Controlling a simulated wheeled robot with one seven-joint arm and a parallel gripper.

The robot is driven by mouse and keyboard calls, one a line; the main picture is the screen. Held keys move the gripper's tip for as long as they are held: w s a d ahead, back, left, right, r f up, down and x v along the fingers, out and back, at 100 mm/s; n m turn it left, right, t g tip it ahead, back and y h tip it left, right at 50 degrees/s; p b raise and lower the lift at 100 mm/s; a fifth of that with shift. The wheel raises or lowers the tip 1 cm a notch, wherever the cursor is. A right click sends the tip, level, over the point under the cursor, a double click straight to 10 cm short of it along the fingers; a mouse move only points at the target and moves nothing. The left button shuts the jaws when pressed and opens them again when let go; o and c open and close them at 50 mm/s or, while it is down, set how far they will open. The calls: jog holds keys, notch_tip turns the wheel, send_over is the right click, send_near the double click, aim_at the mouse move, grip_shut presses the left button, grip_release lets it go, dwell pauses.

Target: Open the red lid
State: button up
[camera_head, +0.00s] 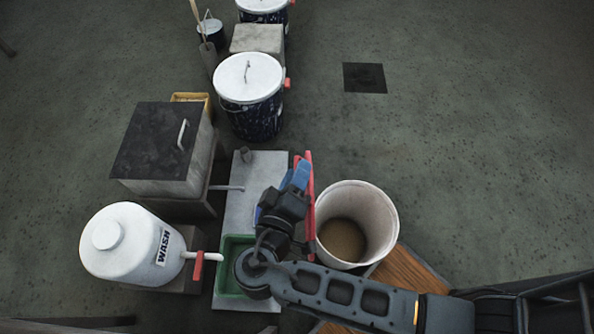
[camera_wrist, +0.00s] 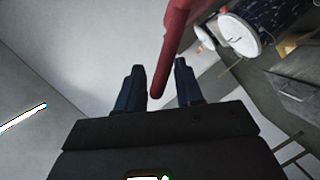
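The red lid (camera_head: 309,190) stands on edge at the left side of a white bucket (camera_head: 381,208), seen nearly edge-on in the head view. The bucket's mouth is uncovered and shows brown contents inside. My gripper (camera_head: 301,176) is just left of the red lid, by its upper part. In the wrist view, a red bar-like part of the lid (camera_wrist: 172,48) reaches down between the two dark blue fingers of my gripper (camera_wrist: 161,82). The fingers stand apart, with gaps visible beside the red part. Whether one finger touches it is unclear.
A white WASH jug (camera_head: 125,245) with a red tap stands at lower left. A grey box with a dark top (camera_head: 160,145) is behind it. A green tray (camera_head: 228,275) lies under my arm. A lidded bucket (camera_head: 250,80) stands further back. Floor to the right is clear.

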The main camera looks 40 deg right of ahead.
jog(key=shift+w+d, duration=0.1)
jog(key=shift+d, duration=0.1)
jog(key=shift+f, duration=0.1)
grip_shut()
dwell(0.5)
